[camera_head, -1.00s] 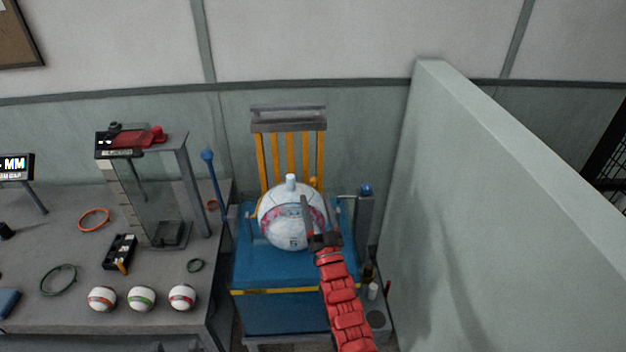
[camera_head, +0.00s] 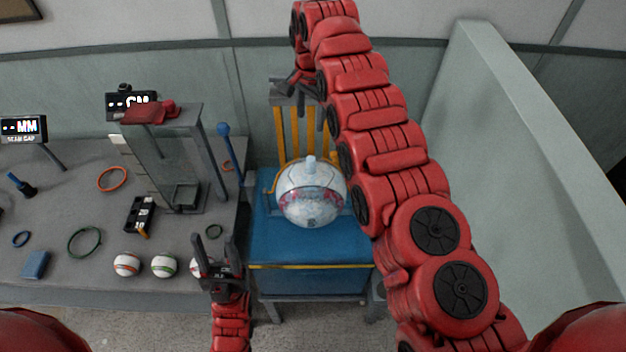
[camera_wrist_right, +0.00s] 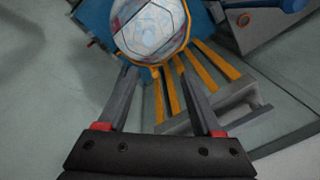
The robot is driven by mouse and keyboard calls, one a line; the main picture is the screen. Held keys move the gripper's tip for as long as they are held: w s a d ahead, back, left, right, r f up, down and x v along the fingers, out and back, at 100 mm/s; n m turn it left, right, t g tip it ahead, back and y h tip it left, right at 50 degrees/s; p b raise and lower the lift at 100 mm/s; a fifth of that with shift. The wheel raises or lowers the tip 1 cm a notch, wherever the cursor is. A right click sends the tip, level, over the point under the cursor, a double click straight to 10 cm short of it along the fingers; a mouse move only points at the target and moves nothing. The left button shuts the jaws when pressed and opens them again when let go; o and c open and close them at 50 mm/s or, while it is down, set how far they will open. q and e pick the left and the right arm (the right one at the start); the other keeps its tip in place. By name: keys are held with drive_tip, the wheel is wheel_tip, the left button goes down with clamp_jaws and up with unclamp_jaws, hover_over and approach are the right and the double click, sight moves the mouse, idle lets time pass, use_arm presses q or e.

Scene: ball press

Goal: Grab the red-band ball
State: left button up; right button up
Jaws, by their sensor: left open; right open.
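Three small white balls sit in a row at the front edge of the grey table: an orange-banded ball (camera_head: 126,264), a green-banded ball (camera_head: 164,265) and a red-banded ball (camera_head: 197,268). The red-banded ball is partly hidden behind my left gripper (camera_head: 218,250). My left gripper is open, with its fingers pointing up in the picture; I cannot tell whether it touches the ball. My right gripper (camera_head: 306,88) is open near the top of the yellow-slatted back. In the right wrist view its fingers (camera_wrist_right: 164,100) are apart and empty.
A large patterned ball (camera_head: 311,192) sits on the blue press base (camera_head: 300,250). A clear-sided gauge stand (camera_head: 165,160), a small black box (camera_head: 140,214) and several coloured rings lie on the table (camera_head: 60,165). A pale partition wall (camera_head: 500,170) stands at right.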

drive_tip(key=s+r, duration=0.1)
drive_tip(key=r, duration=0.1)
drive_tip(key=g+b, duration=0.1)
drive_tip(key=b, duration=0.7)
hover_over(310, 159)
drive_tip(key=f, duration=0.8)
drive_tip(key=shift+d+f, duration=0.15)
drive_tip(key=shift+d, duration=0.1)
drive_tip(key=shift+w+d, duration=0.1)
wheel_tip(310, 159, down, 3)
drive_tip(key=shift+r+p, duration=0.15)
drive_tip(key=shift+p, duration=0.65)
drive_tip(key=shift+f, duration=0.55)
drive_tip(key=shift+a+f+p, duration=0.2)
drive_tip(key=shift+f+p, duration=0.7)
drive_tip(key=shift+p, duration=0.3)
wheel_tip(310, 159, down, 2)
drive_tip(key=shift+a+f+p, duration=0.1)
drive_tip(key=shift+p, duration=0.4)
drive_tip(key=shift+f, duration=0.6)
clamp_jaws()
